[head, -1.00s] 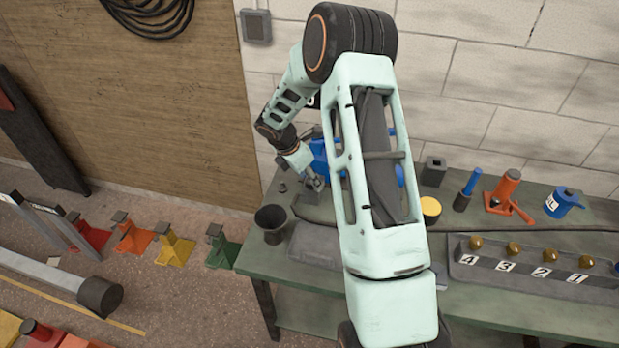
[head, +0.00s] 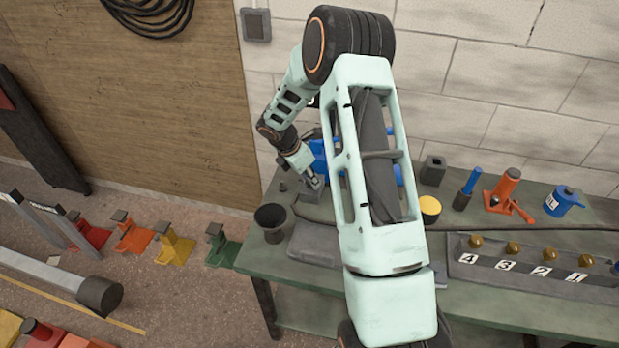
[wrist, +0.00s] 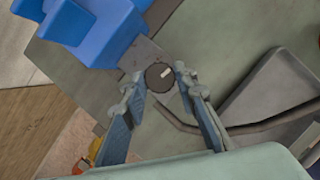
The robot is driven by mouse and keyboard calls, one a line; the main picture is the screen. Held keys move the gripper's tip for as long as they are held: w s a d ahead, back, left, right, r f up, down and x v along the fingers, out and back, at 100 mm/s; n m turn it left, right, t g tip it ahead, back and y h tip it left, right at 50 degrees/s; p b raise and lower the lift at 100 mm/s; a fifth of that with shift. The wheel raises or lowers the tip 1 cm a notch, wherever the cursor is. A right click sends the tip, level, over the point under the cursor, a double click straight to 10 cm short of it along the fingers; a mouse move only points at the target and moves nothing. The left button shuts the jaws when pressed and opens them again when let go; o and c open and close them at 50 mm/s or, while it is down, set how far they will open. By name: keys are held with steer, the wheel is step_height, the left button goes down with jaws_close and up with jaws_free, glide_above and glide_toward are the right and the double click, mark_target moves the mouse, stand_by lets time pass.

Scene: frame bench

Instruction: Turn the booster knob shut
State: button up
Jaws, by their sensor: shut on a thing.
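The booster knob (wrist: 158,79) is a dark round cap with a short white mark, seen from above in the wrist view. It sits on a grey block next to a blue body (wrist: 88,22). My gripper (wrist: 158,74) is shut on the knob, with one fingertip on each side of it. The white mark points up and to the right in the wrist view. In the head view my gripper (head: 313,184) is at the bench's back left, beside the blue body (head: 318,156). The knob is too small and covered to make out there.
The green bench (head: 450,310) carries a dark cup (head: 271,222), a grey tray (head: 312,243), a yellow-topped can (head: 430,208), a red jack (head: 502,190), a blue pot (head: 563,202) and a numbered rack (head: 530,268). My upper arm hides the bench's middle.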

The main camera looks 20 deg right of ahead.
steer(key=shift+m, duration=0.4)
steer(key=m, duration=0.1)
steer(key=m+g+b, duration=0.1)
steer(key=m, duration=0.1)
steer(key=shift+w+f+g, duration=0.1)
steer(key=shift+w+g, duration=0.1)
steer(key=shift+g, duration=0.1)
steer(key=m+g+b, duration=0.1)
steer(key=m, duration=0.2)
steer(key=shift+w+m+b, duration=0.15)
steer(key=shift+m+b, duration=0.15)
steer(key=shift+b, duration=0.1)
steer(key=m+g, duration=0.1)
steer(key=m, duration=0.1)
steer(key=m+b, duration=0.1)
steer(key=m, duration=0.1)
steer(key=shift+w+m+g+y, duration=0.1)
steer(key=shift+m+g+y, duration=0.2)
steer(key=shift+g, duration=0.1)
steer(key=shift+d+m+g+y+b, duration=0.15)
steer(key=shift+m+g+y+b, duration=0.45)
steer(key=shift+m, duration=1.3)
steer(key=o, duration=1.2)
steer(key=shift+c, duration=0.2)
